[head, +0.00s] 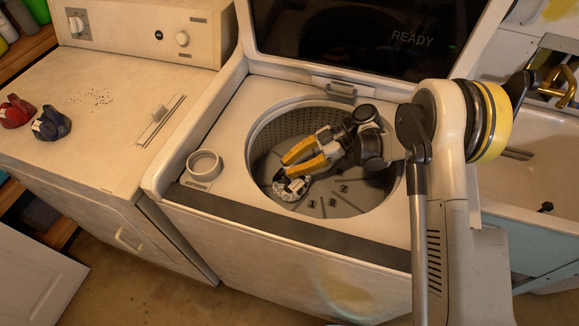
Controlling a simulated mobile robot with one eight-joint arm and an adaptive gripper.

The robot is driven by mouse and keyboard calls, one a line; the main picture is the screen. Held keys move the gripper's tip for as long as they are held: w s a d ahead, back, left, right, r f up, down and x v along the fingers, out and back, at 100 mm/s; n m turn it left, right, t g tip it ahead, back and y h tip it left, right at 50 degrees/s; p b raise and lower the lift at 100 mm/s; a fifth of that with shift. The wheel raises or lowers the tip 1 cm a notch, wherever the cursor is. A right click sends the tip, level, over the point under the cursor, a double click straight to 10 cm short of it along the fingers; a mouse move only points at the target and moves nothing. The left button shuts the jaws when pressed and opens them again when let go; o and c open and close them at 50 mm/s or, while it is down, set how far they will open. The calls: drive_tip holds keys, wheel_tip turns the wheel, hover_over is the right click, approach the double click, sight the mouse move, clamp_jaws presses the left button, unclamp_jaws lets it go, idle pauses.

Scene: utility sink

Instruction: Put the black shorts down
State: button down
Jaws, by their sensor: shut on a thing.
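My gripper (287,169) is reaching down into the open washer drum (262,130). Its two yellow-orange fingers are closed on a small crumpled dark-and-pale patterned cloth (291,188), which I take to be the black shorts. The cloth is at the fingertips, low in the left part of the drum. The fingers hide part of it, and I cannot tell whether it touches the drum floor.
The washer lid (370,35) stands open behind the drum. A dryer (110,120) at left bears a red item (15,112) and a dark blue item (51,123). A round cup-like piece (204,164) is on the washer's left corner. A sink (525,185) is at right.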

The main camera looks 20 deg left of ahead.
drive_tip(key=c, duration=1.4)
unclamp_jaws()
drive_tip(key=shift+d+r, duration=0.1)
drive_tip(key=shift+r, duration=0.05)
drive_tip(key=p+v, duration=0.2)
drive_tip(key=v, duration=0.5)
drive_tip(key=shift+w+d+p, duration=0.1)
drive_tip(key=shift+w+p, duration=0.05)
drive_tip(key=shift+p, duration=0.25)
